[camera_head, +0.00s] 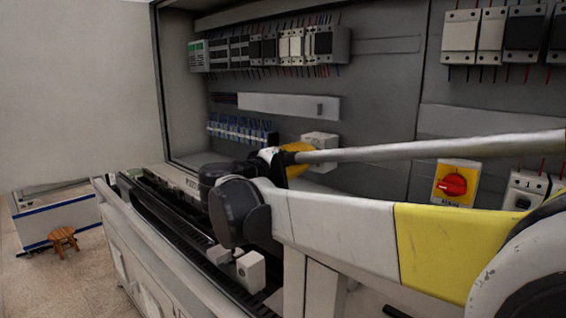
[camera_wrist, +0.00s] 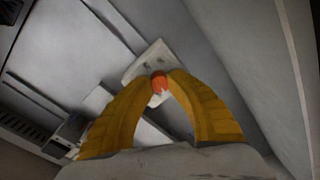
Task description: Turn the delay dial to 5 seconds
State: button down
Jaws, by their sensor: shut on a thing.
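The delay dial (camera_wrist: 159,81) is a small orange-red knob with a pale mark, on the front of a white box-shaped device (camera_wrist: 141,67). In the wrist view my gripper (camera_wrist: 160,80) has its two yellow fingers closed around the knob from both sides. In the head view my gripper (camera_head: 300,153) reaches the white device (camera_head: 320,138) on the cabinet's back panel; the dial is hidden there. The dial's scale and setting cannot be read.
A yellow plate with a red rotary switch (camera_head: 453,184) sits lower right in the cabinet. A row of breakers (camera_head: 265,48) runs above, and blue terminals (camera_head: 237,128) are to the left. A white duct (camera_head: 290,104) is above the device. A wooden stool (camera_head: 63,238) stands on the floor.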

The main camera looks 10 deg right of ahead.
jog(key=shift+n+b, duration=0.4)
jog(key=shift+n, duration=1.2)
jog(key=c, duration=1.2)
grip_release()
jog(key=shift+d, duration=0.15)
jog(key=v, duration=1.2)
jog(key=shift+r, duration=0.2)
jog(key=shift+w, duration=0.1)
